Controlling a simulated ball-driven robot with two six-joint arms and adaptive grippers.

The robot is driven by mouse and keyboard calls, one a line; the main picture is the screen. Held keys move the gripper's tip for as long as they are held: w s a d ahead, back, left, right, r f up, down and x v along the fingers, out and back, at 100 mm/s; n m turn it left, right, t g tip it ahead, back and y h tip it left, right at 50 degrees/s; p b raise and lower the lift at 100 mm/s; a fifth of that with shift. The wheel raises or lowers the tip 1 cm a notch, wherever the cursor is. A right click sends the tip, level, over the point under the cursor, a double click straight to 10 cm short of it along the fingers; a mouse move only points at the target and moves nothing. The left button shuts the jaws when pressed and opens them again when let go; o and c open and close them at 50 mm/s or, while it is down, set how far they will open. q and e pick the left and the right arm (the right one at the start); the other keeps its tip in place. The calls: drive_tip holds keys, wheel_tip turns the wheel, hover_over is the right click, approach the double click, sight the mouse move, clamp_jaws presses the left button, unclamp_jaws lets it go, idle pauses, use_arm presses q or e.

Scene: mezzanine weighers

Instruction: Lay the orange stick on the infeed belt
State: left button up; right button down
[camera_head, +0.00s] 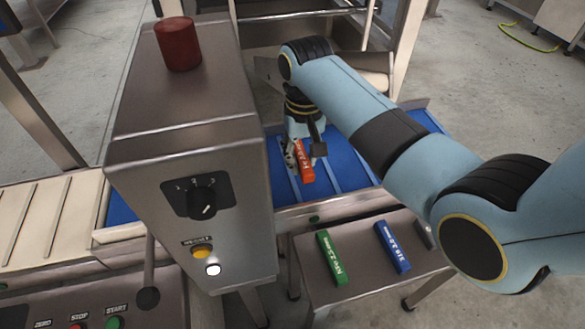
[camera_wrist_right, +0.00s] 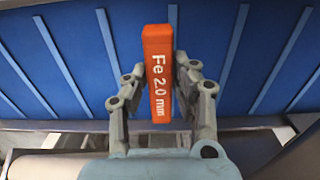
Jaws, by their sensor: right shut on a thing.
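The orange stick (camera_head: 306,165), marked "Fe 2.0 mm", is between the fingers of my right gripper (camera_head: 298,155). In the right wrist view the stick (camera_wrist_right: 158,75) points away from the palm, and the gripper (camera_wrist_right: 160,90) is shut on its sides. The blue infeed belt (camera_head: 345,160) with raised cross ribs lies behind the stick in both views; the wrist view shows the belt (camera_wrist_right: 75,60) filling the background. I cannot tell whether the stick touches the belt. My left gripper is in neither view.
A steel housing (camera_head: 190,130) with a knob and a red beacon (camera_head: 177,44) stands left of the gripper. A green stick (camera_head: 331,257) and a blue stick (camera_head: 393,247) lie on a small steel table (camera_head: 365,275) in front of the belt.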

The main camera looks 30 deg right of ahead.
sight(293, 177)
drive_tip(key=shift+w+a+f, duration=0.25)
drive_tip(key=shift+w+f, duration=0.3)
drive_tip(key=shift+w, duration=0.25)
drive_tip(key=shift+w+a+f, duration=0.1)
drive_tip(key=shift+w+f, duration=0.1)
drive_tip(key=shift+w, duration=0.1)
drive_tip(key=shift+w+f, duration=0.1)
drive_tip(key=shift+f, duration=0.05)
wheel_tip(293, 177, down, 4)
drive_tip(key=shift+r+b, duration=0.1)
drive_tip(key=shift+b, duration=0.45)
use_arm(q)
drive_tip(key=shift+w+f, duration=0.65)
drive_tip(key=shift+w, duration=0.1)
use_arm(e)
drive_tip(key=c, duration=1.1)
unclamp_jaws()
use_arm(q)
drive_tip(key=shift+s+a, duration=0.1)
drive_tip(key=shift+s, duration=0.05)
